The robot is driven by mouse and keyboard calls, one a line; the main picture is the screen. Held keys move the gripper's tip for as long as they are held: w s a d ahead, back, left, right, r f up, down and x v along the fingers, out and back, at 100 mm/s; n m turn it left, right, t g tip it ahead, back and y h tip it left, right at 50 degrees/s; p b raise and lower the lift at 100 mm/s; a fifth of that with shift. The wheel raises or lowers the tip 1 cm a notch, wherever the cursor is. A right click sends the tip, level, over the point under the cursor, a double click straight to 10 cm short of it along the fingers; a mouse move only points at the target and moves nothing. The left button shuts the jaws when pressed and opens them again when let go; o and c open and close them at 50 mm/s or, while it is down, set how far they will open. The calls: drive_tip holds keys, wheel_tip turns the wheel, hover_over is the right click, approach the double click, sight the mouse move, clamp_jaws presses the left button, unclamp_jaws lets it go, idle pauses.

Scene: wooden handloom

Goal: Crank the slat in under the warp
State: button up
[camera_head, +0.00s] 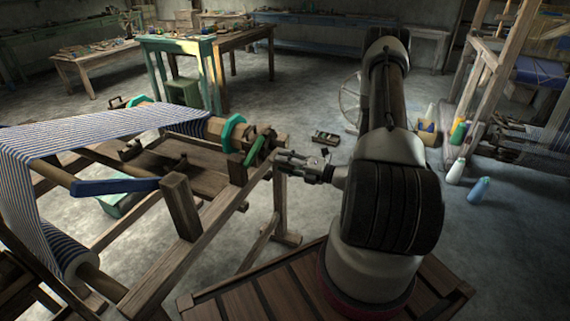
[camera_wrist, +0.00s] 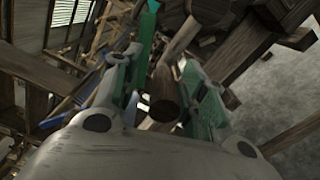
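The blue-and-white striped warp (camera_head: 100,128) runs over the loom to a wooden roller (camera_head: 213,127) with teal end discs (camera_head: 232,126). A green crank arm (camera_head: 256,149) is at the roller's near end; it shows in the wrist view as a green bar (camera_wrist: 144,42). A round wooden handle (camera_wrist: 166,92) comes toward the wrist camera. My gripper (camera_head: 282,161) is beside the crank; in the wrist view its fingers (camera_wrist: 160,88) stand apart on either side of the handle. A gap shows at the left finger; contact on the right is unclear. I cannot make out the slat for certain.
The loom's wooden frame (camera_head: 200,247) and post (camera_head: 181,207) stand left of my arm, with a blue bar (camera_head: 115,186) by the post. A small dark tray (camera_head: 325,138) lies on the floor beyond my gripper. Floor between is open.

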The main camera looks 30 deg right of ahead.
drive_tip(key=shift+s+f, duration=0.1)
drive_tip(key=v, duration=1.2)
idle(0.4)
